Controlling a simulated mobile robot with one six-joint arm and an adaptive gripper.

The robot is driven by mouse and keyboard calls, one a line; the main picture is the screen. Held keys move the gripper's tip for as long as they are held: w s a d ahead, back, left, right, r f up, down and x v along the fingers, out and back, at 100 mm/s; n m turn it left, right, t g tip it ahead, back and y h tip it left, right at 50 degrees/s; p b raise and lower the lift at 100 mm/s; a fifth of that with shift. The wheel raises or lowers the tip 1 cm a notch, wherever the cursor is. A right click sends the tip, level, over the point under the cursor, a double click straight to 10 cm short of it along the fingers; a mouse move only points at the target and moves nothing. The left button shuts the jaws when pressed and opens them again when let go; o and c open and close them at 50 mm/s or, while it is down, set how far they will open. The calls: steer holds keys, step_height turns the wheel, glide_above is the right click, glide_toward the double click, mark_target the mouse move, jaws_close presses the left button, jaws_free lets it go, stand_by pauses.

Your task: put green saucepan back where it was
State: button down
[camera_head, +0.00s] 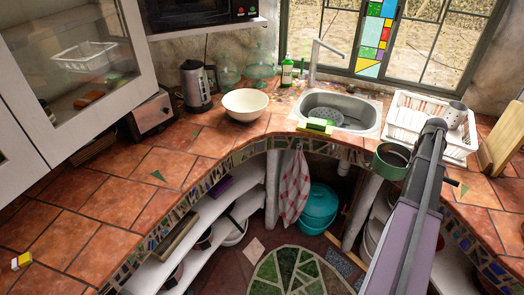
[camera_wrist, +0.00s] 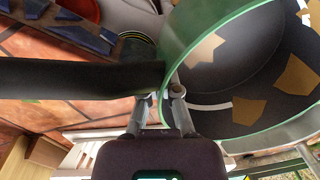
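The green saucepan (camera_head: 391,160) shows in the head view beside my arm, at the inner edge of the counter right of the sink. Its dark handle tip sticks out on the other side of my arm. In the wrist view the green saucepan (camera_wrist: 250,75) fills the right side, tilted in the picture, with its dark inside and its black handle reaching left. My gripper (camera_wrist: 165,92) is closed at the saucepan's rim, close to the handle's root. The exact contact is partly hidden. The pan seems held above the tiles.
A white dish rack (camera_head: 405,118) with a grey cup (camera_head: 455,114) stands just behind. The sink (camera_head: 340,113) and a cream bowl (camera_head: 245,104) are farther left. Wooden boards (camera_head: 503,138) lean at the right. The tiled counter (camera_head: 120,190) at left is mostly clear.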

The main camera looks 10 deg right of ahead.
steer(key=shift+s, duration=0.4)
steer(key=shift+w+a, duration=0.2)
steer(key=shift+w, duration=0.05)
